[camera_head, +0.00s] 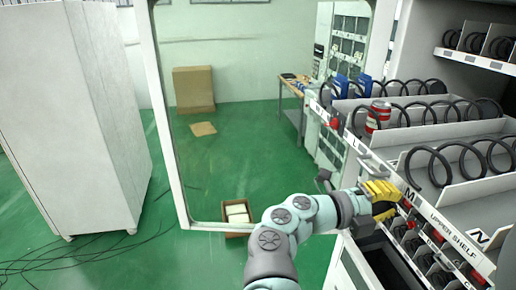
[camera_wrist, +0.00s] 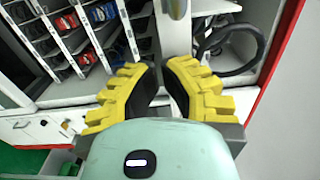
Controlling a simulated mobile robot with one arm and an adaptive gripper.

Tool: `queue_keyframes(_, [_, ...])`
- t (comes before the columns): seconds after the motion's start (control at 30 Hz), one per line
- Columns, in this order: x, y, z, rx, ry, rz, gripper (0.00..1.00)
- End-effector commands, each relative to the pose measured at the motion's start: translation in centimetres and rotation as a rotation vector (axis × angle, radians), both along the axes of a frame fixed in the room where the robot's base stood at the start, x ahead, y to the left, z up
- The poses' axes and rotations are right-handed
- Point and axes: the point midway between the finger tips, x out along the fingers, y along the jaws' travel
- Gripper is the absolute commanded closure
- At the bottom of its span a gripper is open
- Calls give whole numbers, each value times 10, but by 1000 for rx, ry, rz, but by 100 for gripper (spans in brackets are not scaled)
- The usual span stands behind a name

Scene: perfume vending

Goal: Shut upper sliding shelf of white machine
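The upper sliding shelf (camera_head: 462,240) of the white machine is pulled out at the right of the head view, with "UPPER SHELF" and M and N labels on its front. Black spiral coils sit in its lanes. A small handle (camera_head: 376,158) is visible beyond my gripper. My gripper (camera_head: 388,203) has yellow fingers and is at the shelf's front near the M label. In the wrist view my gripper (camera_wrist: 159,70) shows a narrow gap between its fingertips, with a pale strip (camera_wrist: 173,35) of the shelf just beyond. Contact with the shelf cannot be told.
A red can (camera_head: 378,116) and blue items (camera_head: 350,85) stand in the shelf lanes. Lower lanes with red items (camera_head: 437,237) lie below. A white cabinet (camera_head: 80,110) stands at left, with cables (camera_head: 100,250) on the floor. The green floor between is mostly free.

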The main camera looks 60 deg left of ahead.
Motion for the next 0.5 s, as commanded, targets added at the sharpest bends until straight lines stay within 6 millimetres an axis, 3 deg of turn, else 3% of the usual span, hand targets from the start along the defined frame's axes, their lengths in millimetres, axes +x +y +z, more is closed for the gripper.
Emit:
queue_keyframes(0.03, [2, 1, 8, -4, -2, 4, 100])
queue_keyframes(0.5, [14, -8, 0, -5, 4, -4, 100])
